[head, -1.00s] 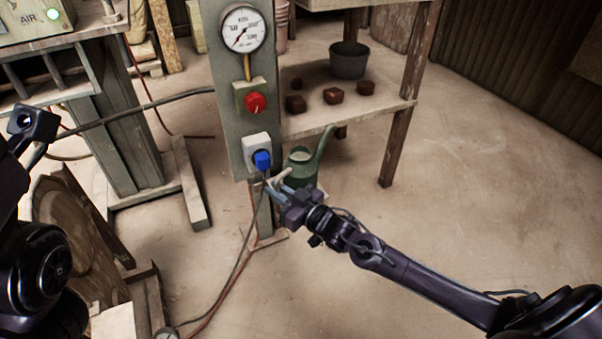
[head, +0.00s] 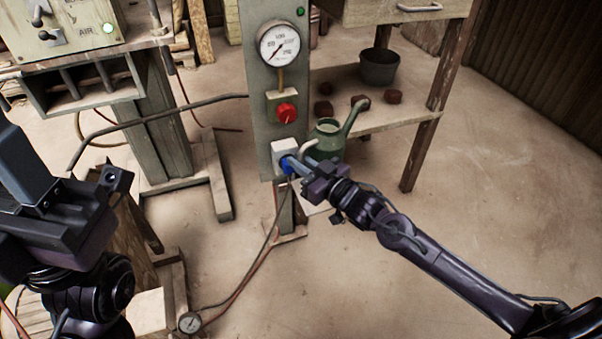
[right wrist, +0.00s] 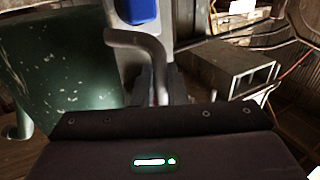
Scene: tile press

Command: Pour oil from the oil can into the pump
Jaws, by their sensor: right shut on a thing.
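The green oil can (head: 326,139) has a long spout rising to the right and a pale curved handle. It appears upright just right of the grey panel post, in front of the low shelf. My right gripper (head: 300,165) is shut on the can's handle. In the right wrist view the grey handle (right wrist: 143,48) runs down between the fingers, and the green can body (right wrist: 65,75) fills the left side. The fingertips are partly hidden. My left gripper (head: 60,200) is close at the left edge; its jaw opening does not show clearly. I cannot identify the pump.
The grey panel (head: 262,100) carries a gauge (head: 279,45), a red knob (head: 286,113) and a blue plug (head: 287,165) close to my right gripper. A wooden shelf (head: 400,115) holds a dark bucket (head: 379,67) and several reddish lumps. Hoses cross the floor; the right floor is clear.

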